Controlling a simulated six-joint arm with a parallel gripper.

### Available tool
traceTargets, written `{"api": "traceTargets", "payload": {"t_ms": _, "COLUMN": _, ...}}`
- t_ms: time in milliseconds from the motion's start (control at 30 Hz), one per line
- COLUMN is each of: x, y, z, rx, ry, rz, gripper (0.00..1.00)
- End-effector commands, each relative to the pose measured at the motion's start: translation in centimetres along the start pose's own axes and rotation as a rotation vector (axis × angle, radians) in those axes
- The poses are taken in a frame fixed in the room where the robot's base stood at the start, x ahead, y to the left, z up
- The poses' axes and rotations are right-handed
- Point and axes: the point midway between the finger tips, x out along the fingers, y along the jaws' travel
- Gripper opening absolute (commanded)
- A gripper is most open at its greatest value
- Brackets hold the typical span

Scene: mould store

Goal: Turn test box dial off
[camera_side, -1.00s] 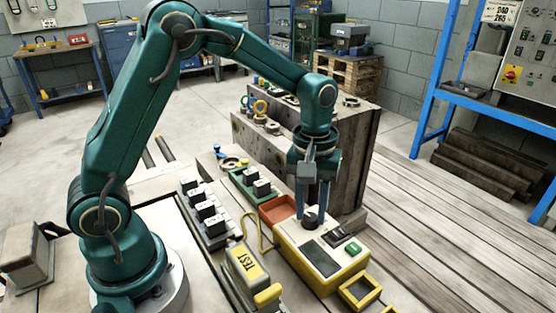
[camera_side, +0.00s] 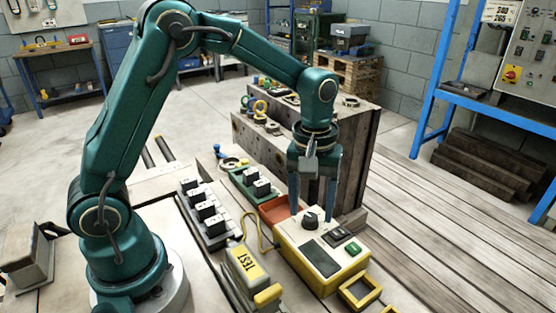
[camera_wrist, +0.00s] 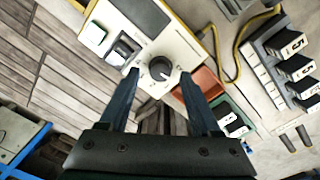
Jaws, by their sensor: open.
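The yellow test box (camera_side: 289,261) with a pale top stands on the bench in the side view. Its dark round dial (camera_side: 311,219) is at the far end of the top. In the wrist view the dial (camera_wrist: 160,69) has a light pointer mark and lies between and beyond the two fingertips. My gripper (camera_side: 312,208) is open above and behind the dial, its fingers spread apart and clear of the knob. The gripper also shows in the wrist view (camera_wrist: 160,80). A dark screen, a black rocker switch (camera_side: 341,234) and a green button (camera_side: 353,248) share the box top.
An orange tray (camera_side: 272,212) adjoins the box's far end. A yellow cable (camera_side: 256,232) runs beside it. A block marked TEST (camera_side: 246,264) and rows of black-and-white blocks stand left. A wooden block (camera_side: 357,170) stands close behind.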

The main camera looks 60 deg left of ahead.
Motion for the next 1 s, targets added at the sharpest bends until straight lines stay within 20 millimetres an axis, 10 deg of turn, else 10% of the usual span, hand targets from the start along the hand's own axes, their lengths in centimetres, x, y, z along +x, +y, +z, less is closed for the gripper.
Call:
{"api": "traceTargets", "payload": {"t_ms": 300, "x": -4.0, "y": 0.0, "z": -0.1, "rx": -0.001, "ry": 0.003, "rz": 0.002, "gripper": 0.64}}
{"api": "traceTargets", "payload": {"t_ms": 767, "x": -5.1, "y": 0.0, "z": -0.1, "rx": -0.002, "ry": 0.016, "rz": 0.014, "gripper": 0.64}}
{"api": "traceTargets", "payload": {"t_ms": 1000, "x": -9.8, "y": -1.2, "z": 1.1, "rx": 0.006, "ry": 0.126, "rz": 0.100, "gripper": 0.64}}
